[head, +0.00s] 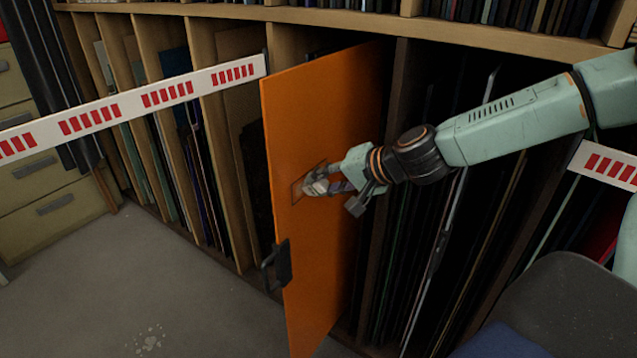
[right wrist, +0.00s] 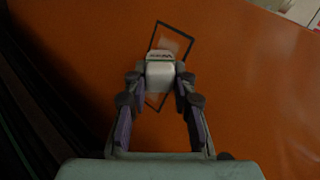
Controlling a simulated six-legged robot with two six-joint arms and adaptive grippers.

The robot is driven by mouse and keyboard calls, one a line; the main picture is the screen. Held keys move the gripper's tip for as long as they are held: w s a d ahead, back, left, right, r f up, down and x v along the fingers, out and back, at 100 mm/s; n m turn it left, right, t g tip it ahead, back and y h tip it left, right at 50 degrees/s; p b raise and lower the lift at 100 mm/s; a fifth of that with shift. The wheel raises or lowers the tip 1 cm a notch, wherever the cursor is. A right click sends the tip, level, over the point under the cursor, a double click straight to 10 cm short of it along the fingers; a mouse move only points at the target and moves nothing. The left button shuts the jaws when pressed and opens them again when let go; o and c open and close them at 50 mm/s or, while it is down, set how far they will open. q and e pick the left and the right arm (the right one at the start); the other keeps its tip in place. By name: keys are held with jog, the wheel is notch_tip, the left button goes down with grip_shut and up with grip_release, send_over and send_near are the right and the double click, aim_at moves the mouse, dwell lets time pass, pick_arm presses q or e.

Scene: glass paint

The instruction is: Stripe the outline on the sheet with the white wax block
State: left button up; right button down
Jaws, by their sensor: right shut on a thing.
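The orange sheet (head: 318,110) stands upright in front of the wooden rack. The block covers the middle of the outline. A paler patch shows inside the outline above the block in the right wrist view. I cannot tell whether the block touches the sheet. My left gripper is not in view.
A black handle clamp (head: 277,265) sits on the sheet's lower left edge. The wooden rack (head: 205,110) holds several panels. A white barrier strip with red marks (head: 130,105) crosses at left. A dark chair (head: 565,300) stands at lower right.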

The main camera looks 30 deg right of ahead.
jog(key=w+d, duration=0.3)
jog(key=d, duration=0.4)
jog(key=shift+d, duration=0.15)
dwell(0.7)
jog(key=shift+r, duration=0.15)
jog(key=shift+s+a, duration=0.45)
jog(key=shift+a, duration=0.6)
jog(key=shift+s+a, duration=0.4)
jog(key=shift+a, duration=0.7)
jog(key=shift+s+a, duration=0.45)
jog(key=shift+a, duration=0.6)
jog(key=shift+s+a+b, duration=0.25)
jog(key=shift+s+a, duration=0.15)
jog(key=shift+a, duration=0.45)
jog(key=shift+s+a+b, duration=0.2)
jog(key=shift+s+a, duration=0.15)
jog(key=shift+a, duration=0.5)
